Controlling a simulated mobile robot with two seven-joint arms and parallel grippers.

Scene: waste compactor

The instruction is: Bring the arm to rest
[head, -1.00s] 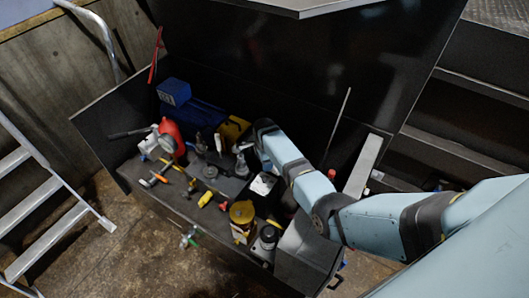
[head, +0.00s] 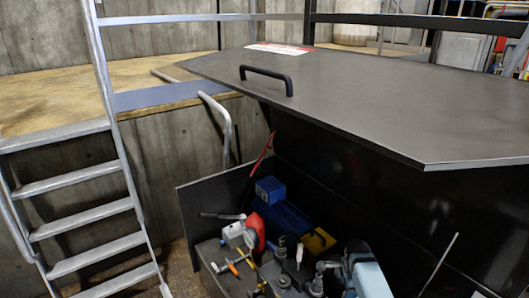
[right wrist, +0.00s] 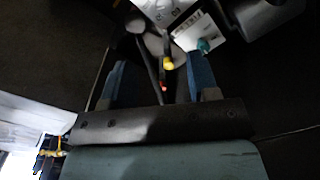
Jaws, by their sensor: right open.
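My right arm (head: 367,278) comes up from the bottom edge of the head view, and its dark end is over the right part of the tool-filled box. Its fingertips cannot be made out there. In the right wrist view my right gripper (right wrist: 160,78) has its two blue fingers well apart. No object is clearly held between them. A yellow-tipped item (right wrist: 168,63) and a dark rod show beyond the gap, inside the dark box. My left gripper is not in view.
A large dark lid (head: 350,90) with a black handle (head: 266,78) overhangs the box. A blue toolbox (head: 285,218), a red item (head: 256,232) and several tools lie inside. A thin rod (head: 438,262) stands at right. A metal ladder (head: 85,215) is at left.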

